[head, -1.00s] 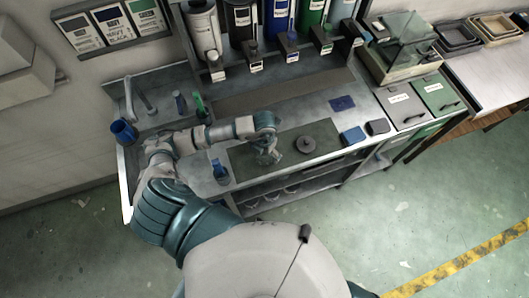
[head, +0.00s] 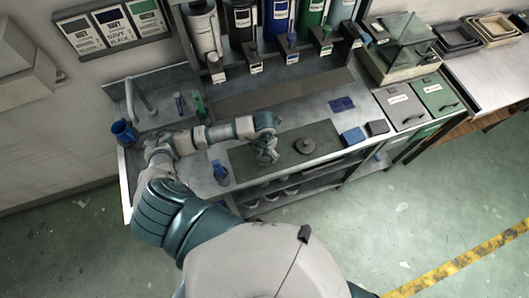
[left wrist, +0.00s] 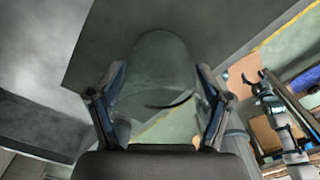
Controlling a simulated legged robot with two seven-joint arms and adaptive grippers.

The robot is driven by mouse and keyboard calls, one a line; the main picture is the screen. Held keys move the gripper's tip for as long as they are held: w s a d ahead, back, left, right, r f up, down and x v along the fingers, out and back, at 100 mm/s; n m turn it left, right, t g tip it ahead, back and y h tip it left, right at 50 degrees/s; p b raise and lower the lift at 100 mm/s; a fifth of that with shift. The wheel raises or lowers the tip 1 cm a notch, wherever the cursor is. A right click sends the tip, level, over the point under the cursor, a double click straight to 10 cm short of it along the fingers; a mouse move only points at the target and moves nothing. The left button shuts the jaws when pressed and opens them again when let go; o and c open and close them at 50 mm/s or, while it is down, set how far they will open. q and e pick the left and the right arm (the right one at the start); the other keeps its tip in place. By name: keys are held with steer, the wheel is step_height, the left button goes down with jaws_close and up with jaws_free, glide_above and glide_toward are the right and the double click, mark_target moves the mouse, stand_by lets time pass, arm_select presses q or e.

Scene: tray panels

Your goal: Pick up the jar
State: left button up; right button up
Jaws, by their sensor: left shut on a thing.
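The jar (left wrist: 160,75) is a clear, glass-like vessel, seen in the left wrist view between my two fingers. My left gripper (left wrist: 160,100) is shut on it, one finger on each side. In the head view my left gripper (head: 266,157) is over the dark mat (head: 242,164) on the steel bench, left of a round dark grey disc (head: 304,146). The jar is too small and too covered by the gripper to make out clearly there.
A blue bottle (head: 220,172) stands near the bench's front edge, left of the mat. A blue cup (head: 124,132), a green bottle (head: 200,107) and a tap are at the left. Dispensers line the back.

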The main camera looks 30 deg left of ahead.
arm_select(q)
steer(key=r, duration=0.1)
steer(key=r+p, duration=0.2)
steer(key=shift+s+d+r, duration=0.1)
steer(key=shift+s+d, duration=0.15)
steer(key=shift+s, duration=0.15)
steer(key=shift+c, duration=1)
steer(key=s+d+r+p, duration=0.1)
steer(key=s+d+p, duration=0.2)
steer(key=s+d, duration=0.75)
steer(key=w+a+r+m+b, duration=0.3)
steer(key=w+m, duration=0.7)
steer(key=m, duration=0.7)
steer(key=w+a+r+m+b, duration=0.3)
steer(key=w+a+r+m, duration=0.2)
steer(key=w+m, duration=0.6)
steer(key=shift+r+m, duration=0.7)
steer(key=shift+m, duration=2.9)
